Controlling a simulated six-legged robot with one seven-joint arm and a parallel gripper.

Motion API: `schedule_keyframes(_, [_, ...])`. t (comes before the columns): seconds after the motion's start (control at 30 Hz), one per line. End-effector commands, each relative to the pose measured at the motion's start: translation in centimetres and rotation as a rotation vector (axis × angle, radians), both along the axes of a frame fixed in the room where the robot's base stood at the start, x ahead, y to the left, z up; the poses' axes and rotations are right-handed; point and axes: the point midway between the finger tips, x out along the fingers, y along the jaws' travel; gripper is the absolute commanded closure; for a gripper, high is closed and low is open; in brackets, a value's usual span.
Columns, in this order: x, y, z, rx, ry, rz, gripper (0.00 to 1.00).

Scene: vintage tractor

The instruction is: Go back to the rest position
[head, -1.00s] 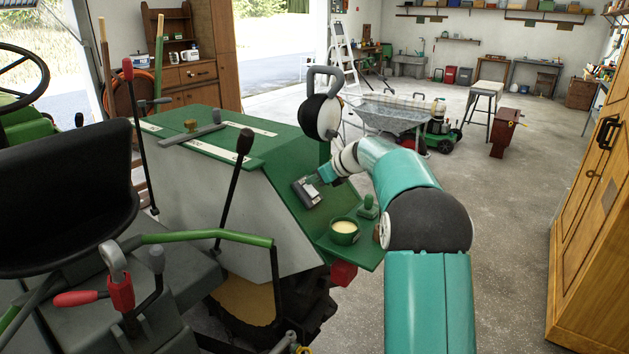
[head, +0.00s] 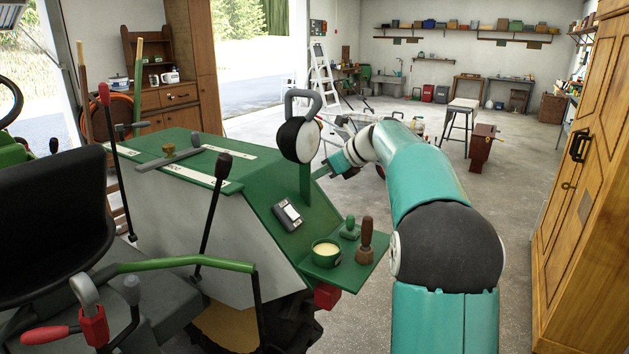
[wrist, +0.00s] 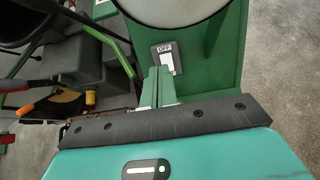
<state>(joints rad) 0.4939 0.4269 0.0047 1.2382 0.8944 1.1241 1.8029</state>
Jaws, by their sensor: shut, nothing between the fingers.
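My gripper (head: 323,171) is at the end of my teal arm, in the air beside the green post of the round gauge (head: 299,139) on the tractor. In the wrist view its two green fingers (wrist: 158,86) are together with nothing between them. A small grey switch box (head: 289,213) sits on the green sloping panel, below and left of my gripper and apart from it. In the wrist view this box (wrist: 166,58) shows an "OFF" label beyond the fingertips.
A green shelf (head: 352,266) on the tractor holds a cream-filled green cup (head: 327,253), a small green knob-shaped piece (head: 351,228) and a wooden-handled tool (head: 366,242). A wooden cabinet (head: 585,200) stands at the right. Bare concrete floor (head: 515,215) lies between my arm and the cabinet.

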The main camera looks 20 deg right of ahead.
Motion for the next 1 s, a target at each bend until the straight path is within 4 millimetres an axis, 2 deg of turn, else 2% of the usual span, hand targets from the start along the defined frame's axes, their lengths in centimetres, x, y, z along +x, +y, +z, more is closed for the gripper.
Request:
schedule_keyframes(0.47, [0.0, -0.1, 0.0, -0.001, 0.001, 0.0, 1.0])
schedule_keyframes(0.6, [-0.8, 1.0, 0.3, -0.048, -0.009, 0.036, 1.0])
schedule_keyframes(0.67, [-1.7, 2.2, 0.6, -0.106, -0.023, 0.082, 1.0])
schedule_keyframes(0.77, [-4.3, 5.1, 1.0, -0.254, -0.057, 0.201, 1.0])
schedule_keyframes(1.0, [-13.1, 12.0, 0.4, -0.679, -0.16, 0.595, 1.0])
